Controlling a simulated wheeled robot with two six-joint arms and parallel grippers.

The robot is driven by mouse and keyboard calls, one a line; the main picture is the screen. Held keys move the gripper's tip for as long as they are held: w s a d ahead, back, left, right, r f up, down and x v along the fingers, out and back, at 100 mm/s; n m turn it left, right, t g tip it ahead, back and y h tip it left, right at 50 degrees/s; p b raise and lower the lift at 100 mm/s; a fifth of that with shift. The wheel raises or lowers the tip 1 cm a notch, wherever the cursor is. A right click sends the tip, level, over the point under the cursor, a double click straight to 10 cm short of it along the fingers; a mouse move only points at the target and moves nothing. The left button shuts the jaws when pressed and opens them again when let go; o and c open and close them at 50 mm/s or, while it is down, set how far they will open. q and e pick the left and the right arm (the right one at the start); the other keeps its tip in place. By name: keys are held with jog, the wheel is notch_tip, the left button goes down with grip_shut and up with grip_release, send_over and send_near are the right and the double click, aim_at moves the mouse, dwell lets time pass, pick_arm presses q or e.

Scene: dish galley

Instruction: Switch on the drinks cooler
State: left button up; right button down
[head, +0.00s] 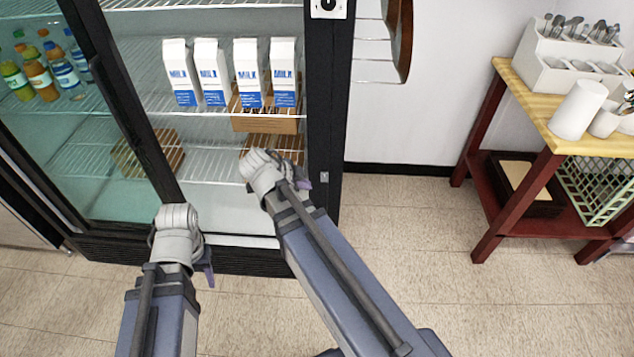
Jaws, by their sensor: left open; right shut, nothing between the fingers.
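The drinks cooler (326,120) is a black-framed cabinet with glass doors and wire shelves. A white plate with a black round knob (328,6) sits on its right frame at the picture's top edge; the knob's setting is too small to read. A small grey fitting (324,178) shows lower on the same frame. My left gripper (178,225) is in front of the cooler's lower middle, open and apparently empty. My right gripper (264,168) is shut and empty, before the lower shelf, below and left of the knob. The fingertips of both are mostly hidden by my wrists.
Several milk cartons (211,72) stand on a cooler shelf, with wooden crates (265,122) near and below. Bottles (38,75) stand behind glass at left. A red-legged wooden table (533,95) with cutlery holders stands at right. The floor (400,220) between is clear.

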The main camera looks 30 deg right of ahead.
jog(key=shift+d, duration=0.1)
dwell(0.3)
jog(key=b, duration=0.7)
send_near(321, 178)
jog(key=shift+s+d+f, duration=0.2)
jog(key=shift+d+f, duration=2.1)
jog(key=shift+d, duration=0.05)
